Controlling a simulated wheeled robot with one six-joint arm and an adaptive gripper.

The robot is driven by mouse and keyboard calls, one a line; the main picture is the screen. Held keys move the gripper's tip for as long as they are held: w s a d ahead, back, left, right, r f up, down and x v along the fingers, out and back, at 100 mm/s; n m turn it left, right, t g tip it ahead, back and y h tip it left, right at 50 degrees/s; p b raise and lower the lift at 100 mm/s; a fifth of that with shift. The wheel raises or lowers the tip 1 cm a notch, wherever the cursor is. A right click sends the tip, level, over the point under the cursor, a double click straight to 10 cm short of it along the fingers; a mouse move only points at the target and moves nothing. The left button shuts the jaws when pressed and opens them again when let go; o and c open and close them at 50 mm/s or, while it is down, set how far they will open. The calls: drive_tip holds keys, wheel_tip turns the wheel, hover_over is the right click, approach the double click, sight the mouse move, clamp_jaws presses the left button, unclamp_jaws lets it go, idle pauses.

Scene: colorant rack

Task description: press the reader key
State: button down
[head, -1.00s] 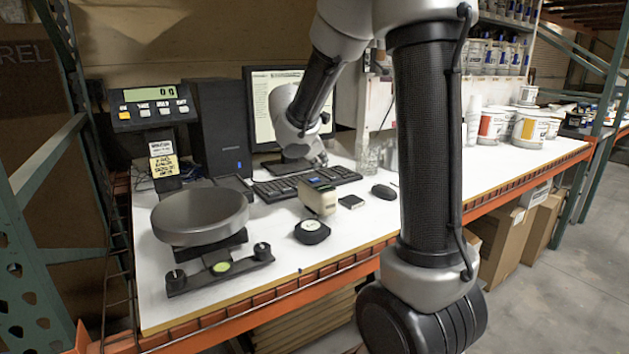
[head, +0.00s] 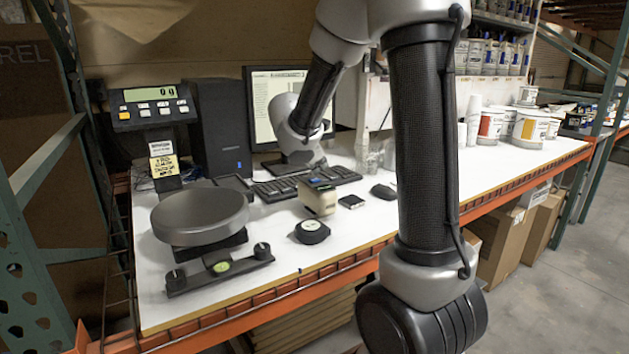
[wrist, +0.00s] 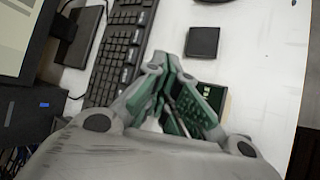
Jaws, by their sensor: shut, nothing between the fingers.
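The small cream device with a dark top (head: 320,200), seemingly the reader, stands on the white bench in front of the keyboard. In the wrist view its dark green top (wrist: 212,92) is partly covered by my fingers, and I cannot make out its key. My gripper (wrist: 166,64) is shut and empty, with its fingertips seen over or beside the reader's top. I cannot tell whether they touch it.
A keyboard (head: 275,189) lies behind the reader. A small black square block (head: 351,201), a mouse (head: 383,191) and a round black tape measure (head: 311,231) lie nearby. A scale with a round pan (head: 200,213) stands left. Glass cups (head: 367,158) stand behind right.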

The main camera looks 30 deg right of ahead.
sight(318, 180)
drive_tip(key=shift+f, duration=0.15)
idle(0.6)
drive_tip(key=shift+f, duration=0.3)
drive_tip(key=shift+f, duration=0.35)
idle(0.5)
drive_tip(key=shift+r, duration=0.8)
drive_tip(key=shift+r, duration=2.5)
